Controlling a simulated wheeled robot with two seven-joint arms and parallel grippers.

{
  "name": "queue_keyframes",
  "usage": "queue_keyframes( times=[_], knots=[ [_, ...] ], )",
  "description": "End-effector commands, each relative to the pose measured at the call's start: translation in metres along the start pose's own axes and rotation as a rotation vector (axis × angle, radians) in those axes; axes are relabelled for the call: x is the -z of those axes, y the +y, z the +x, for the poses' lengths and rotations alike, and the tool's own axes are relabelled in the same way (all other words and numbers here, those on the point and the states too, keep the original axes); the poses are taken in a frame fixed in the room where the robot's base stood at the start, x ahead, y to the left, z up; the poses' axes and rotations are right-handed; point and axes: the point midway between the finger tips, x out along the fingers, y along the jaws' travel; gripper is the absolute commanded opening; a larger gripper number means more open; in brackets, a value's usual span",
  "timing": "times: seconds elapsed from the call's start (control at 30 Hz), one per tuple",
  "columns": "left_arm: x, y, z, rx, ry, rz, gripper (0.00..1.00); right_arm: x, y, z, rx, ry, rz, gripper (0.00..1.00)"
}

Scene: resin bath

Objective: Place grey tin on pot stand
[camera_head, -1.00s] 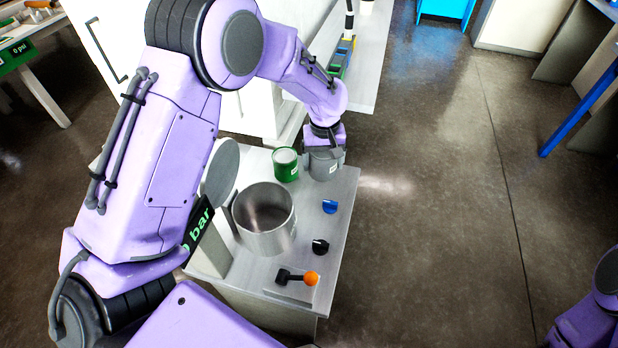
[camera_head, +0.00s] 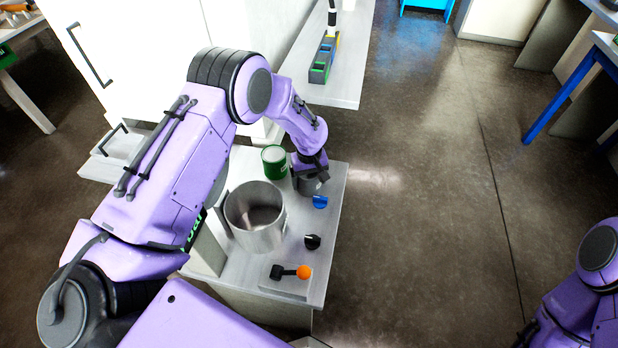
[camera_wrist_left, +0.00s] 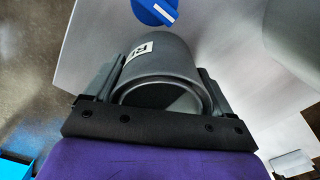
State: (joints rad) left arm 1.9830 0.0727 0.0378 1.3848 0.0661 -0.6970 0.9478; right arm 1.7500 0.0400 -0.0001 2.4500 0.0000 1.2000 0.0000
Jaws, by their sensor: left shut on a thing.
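The grey tin (camera_head: 309,186) is at the right part of the grey bench top, just behind the blue knob. My left gripper (camera_head: 308,174) comes down on it from above and is shut on it. In the left wrist view the tin (camera_wrist_left: 165,58), with a white label, sits between the two fingers of the left gripper (camera_wrist_left: 163,88). I cannot tell whether the tin touches the bench. I cannot pick out the pot stand for certain. My right gripper is out of view; only part of that arm shows at the lower right.
A green tin (camera_head: 275,162) stands left of the grey tin. A large open metal pot (camera_head: 255,230) stands nearer on the bench (camera_head: 320,238). A blue knob (camera_head: 320,201), a black knob (camera_head: 312,241) and an orange-ended lever (camera_head: 303,272) line the right side. Open floor lies right.

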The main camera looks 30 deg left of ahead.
Motion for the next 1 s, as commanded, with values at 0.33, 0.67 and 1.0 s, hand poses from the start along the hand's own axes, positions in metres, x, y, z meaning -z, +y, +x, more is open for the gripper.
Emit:
queue_keyframes(
  times=[0.33, 0.67, 1.0],
  knots=[
    [0.000, 0.000, -0.005, -0.001, 0.001, 0.000, 1.00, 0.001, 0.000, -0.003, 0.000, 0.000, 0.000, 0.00],
    [0.001, 0.001, -0.075, -0.003, 0.004, 0.001, 1.00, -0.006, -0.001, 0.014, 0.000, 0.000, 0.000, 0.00],
    [0.000, 0.000, -0.122, 0.001, 0.000, 0.000, 1.00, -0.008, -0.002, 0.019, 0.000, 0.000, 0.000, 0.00]
  ],
)
